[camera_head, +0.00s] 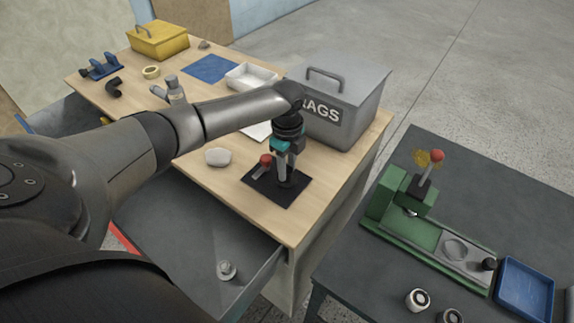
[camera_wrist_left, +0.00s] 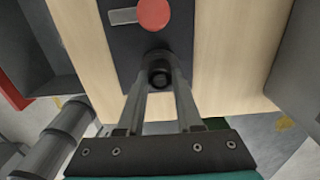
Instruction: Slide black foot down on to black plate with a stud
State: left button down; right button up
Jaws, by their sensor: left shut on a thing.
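The black plate (camera_head: 262,192) lies flat on the wooden bench near its front right corner, and it fills the top middle of the left wrist view (camera_wrist_left: 124,66). My left gripper (camera_head: 285,183) points down over the plate. In the left wrist view its two fingers (camera_wrist_left: 160,85) are closed on the black foot (camera_wrist_left: 160,72), a short dark round piece with a hole. The foot is over the plate's near part; I cannot tell whether it touches the plate. The stud is not visible. My right gripper is out of view.
A red knob (camera_head: 265,160) with a grey bar sits on the plate beside the gripper. The grey RAGS bin (camera_head: 345,92) stands close behind. A pale stone-like lump (camera_head: 218,157) lies left. An open drawer (camera_head: 190,235) is below the bench front. A green press (camera_head: 405,215) stands right.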

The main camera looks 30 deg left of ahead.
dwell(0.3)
pick_arm(q)
grip_release()
dwell(0.6)
jog(key=shift+r+p, duration=3.55)
jog(key=shift+p, duration=0.3)
jog(key=shift+f, duration=0.1)
